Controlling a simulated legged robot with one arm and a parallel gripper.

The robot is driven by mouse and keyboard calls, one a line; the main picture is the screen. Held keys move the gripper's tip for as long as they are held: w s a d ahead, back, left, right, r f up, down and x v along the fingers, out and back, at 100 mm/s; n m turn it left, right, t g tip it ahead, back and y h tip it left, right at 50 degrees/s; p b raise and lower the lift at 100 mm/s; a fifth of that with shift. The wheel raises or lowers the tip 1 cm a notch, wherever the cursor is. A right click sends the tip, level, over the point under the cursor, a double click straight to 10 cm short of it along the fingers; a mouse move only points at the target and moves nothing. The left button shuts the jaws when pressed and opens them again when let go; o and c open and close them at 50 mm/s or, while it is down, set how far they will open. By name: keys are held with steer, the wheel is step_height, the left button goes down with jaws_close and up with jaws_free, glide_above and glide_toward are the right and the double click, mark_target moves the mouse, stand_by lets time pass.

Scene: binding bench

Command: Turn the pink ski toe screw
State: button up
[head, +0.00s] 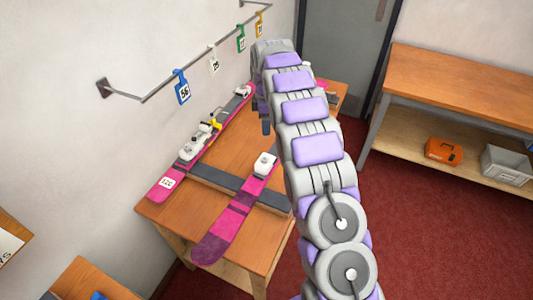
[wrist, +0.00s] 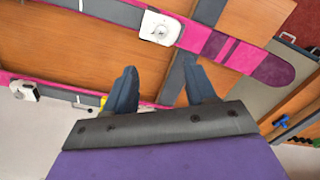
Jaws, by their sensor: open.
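Two pink skis lie on a wooden bench. The wall-side pink ski (head: 166,183) carries white binding parts (head: 193,148) and a numbered label; a yellow item (head: 217,124) is at its binding. The nearer pink ski (head: 236,218) has a white binding piece (head: 265,164), which also shows in the wrist view (wrist: 160,27). I cannot make out a toe screw on either ski. My gripper (wrist: 160,72) is open and empty above the bench, its fingers pointing between the two skis. In the head view my arm hides most of it and part of the nearer ski.
Dark support bars (head: 237,184) cross the bench (head: 160,215) under the skis. A rail (head: 160,91) with numbered tags runs along the wall. At right, a shelf bench (head: 455,87) holds an orange case (head: 444,151) and a grey bin (head: 506,163). Red carpet is clear between.

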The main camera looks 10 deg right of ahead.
step_height(320, 180, down, 3)
steer(key=a, duration=0.2)
steer(key=b, duration=0.1)
glide_above(264, 159)
steer(key=d, duration=0.1)
step_height(264, 159, down, 8)
steer(key=shift+f, duration=0.15)
steer(key=f, duration=0.2)
steer(key=a+f+b, duration=0.1)
steer(key=f, duration=0.2)
steer(key=shift+w+a+f, duration=0.15)
steer(key=shift+a+f, duration=0.05)
steer(key=shift+f, duration=0.1)
steer(key=shift+d+f, duration=0.2)
steer(key=shift+f, duration=0.05)
steer(key=shift+d, duration=0.35)
steer(key=shift+c, duration=0.4)
steer(key=shift+a, duration=0.35)
steer(key=c, duration=0.6)
jaws_close()
